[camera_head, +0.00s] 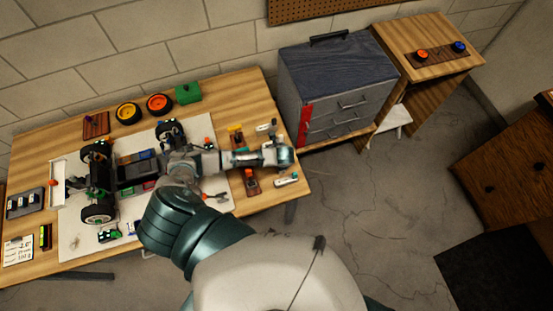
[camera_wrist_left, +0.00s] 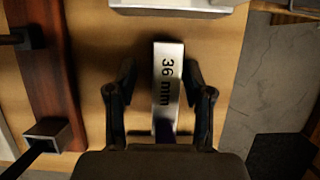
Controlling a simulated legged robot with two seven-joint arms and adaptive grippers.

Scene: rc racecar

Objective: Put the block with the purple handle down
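A pale metallic block (camera_wrist_left: 167,85) marked "36 mm" lies between my left fingers in the left wrist view. A dark, possibly purple part shows at its lower end, near the gripper's palm. My left gripper (camera_wrist_left: 160,95) has its fingers apart, one on each side of the block, with a visible gap at least on the left. In the head view my left gripper (camera_head: 283,157) is over the right end of the wooden table; its fingers and this block cannot be made out there. My right gripper is not in view.
Another pale block (camera_head: 287,181) lies close by at the table's (camera_head: 230,97) right edge. A brown rack (camera_wrist_left: 55,75) stands left of the gripper. The racecar (camera_head: 130,170) is on the table's left half. A grey drawer cabinet (camera_head: 340,85) stands behind right; open floor lies right.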

